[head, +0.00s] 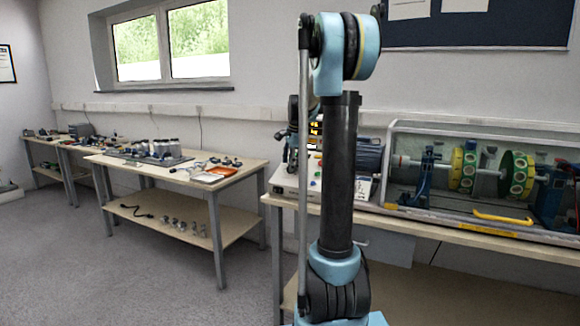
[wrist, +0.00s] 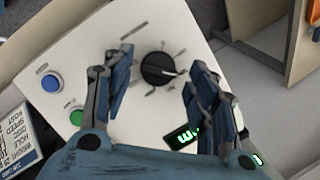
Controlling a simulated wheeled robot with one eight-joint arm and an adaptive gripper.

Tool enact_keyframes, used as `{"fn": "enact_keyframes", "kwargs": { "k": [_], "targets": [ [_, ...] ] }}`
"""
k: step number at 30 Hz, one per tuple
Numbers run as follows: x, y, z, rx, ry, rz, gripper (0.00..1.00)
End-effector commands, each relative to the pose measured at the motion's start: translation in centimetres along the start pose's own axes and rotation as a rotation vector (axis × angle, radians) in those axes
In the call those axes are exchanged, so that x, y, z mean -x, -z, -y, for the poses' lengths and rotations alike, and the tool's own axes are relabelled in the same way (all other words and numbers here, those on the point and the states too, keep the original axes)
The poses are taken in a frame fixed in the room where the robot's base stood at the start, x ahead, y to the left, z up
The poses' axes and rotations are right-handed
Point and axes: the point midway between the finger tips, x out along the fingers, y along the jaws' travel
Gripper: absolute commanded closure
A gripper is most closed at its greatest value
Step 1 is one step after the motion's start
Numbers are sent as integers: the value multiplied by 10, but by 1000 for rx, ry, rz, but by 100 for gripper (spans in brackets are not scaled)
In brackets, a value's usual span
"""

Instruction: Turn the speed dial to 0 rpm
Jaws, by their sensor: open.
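The speed dial (wrist: 158,69) is a round black knob on the white panel of the control box (wrist: 140,115), with dark scale marks around it. Its pale pointer points to the right in the wrist view. My gripper (wrist: 160,72) is open, with one blue finger on each side of the dial and visible gaps between. I cannot tell how high the fingertips are above the panel. A small display (wrist: 183,137) with green digits sits below the dial, partly covered by my right finger.
A blue button (wrist: 50,82) and a green button (wrist: 76,117) sit left of the dial. A clear-covered rig (head: 480,170) with green discs stands right of the box on the same bench. Another bench (head: 150,168) with tools stands to the left; the floor between is clear.

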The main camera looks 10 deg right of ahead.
Motion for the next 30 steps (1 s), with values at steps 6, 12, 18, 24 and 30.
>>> {"fn": "enact_keyframes", "kwargs": {
  "k": [6, 12, 18, 24, 30],
  "targets": [
    [-7, 0, 0, 0, 0, 0, 47],
    [-7, 0, 0, 0, 0, 0, 47],
    [-7, 0, 0, 0, 0, 0, 92],
    [-7, -3, 1, 4, 1, 1, 92],
    [-7, -3, 3, 40, -9, 1, 92]
  ]
}}
